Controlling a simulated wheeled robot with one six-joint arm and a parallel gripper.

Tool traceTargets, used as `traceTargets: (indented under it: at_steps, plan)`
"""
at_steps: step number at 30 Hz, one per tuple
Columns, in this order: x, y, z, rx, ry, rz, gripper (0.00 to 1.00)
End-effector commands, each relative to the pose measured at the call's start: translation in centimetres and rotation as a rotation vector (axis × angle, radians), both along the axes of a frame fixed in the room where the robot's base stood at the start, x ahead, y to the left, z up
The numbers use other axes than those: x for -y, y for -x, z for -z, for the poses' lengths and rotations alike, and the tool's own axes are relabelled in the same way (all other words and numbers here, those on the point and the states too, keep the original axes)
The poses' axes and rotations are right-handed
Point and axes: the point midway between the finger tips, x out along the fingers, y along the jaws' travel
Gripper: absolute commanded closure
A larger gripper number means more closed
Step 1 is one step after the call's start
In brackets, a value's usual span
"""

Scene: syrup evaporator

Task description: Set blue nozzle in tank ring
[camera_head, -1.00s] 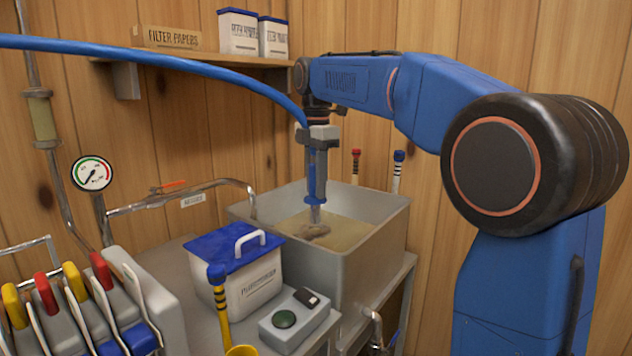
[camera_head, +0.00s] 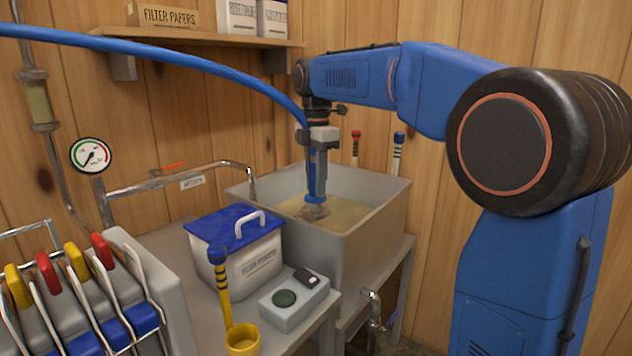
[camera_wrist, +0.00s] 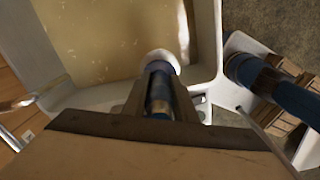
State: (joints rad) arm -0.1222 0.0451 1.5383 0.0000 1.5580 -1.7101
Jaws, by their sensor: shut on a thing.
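My gripper (camera_head: 316,172) points down over the grey tank (camera_head: 375,225) and is shut on the blue nozzle (camera_head: 313,198). The nozzle also shows between the fingers in the wrist view (camera_wrist: 160,92). It is about upright, its lower end at a small brownish patch (camera_head: 314,212) in the tan liquid. In the wrist view a pale round rim (camera_wrist: 158,58) shows at the nozzle's far end. I cannot tell whether this rim is the tank ring or part of the nozzle. The nozzle's tip is hidden.
A blue hose (camera_head: 170,62) arches from the left to my gripper. A blue-lidded box (camera_head: 240,252), a grey switch box (camera_head: 293,302) and a yellow cup (camera_head: 242,342) stand left of the tank. A metal pipe (camera_head: 210,172) runs to its left rim. Two rods stand behind the tank.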

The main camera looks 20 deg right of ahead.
Motion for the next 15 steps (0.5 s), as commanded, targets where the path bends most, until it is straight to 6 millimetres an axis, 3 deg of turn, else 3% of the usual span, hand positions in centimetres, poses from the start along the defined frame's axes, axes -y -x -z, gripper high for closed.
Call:
traceTargets:
  at_steps: [15]
  plan:
    - [0.0, 0.0, 2.1, -0.001, 0.0, 0.0, 1.0]
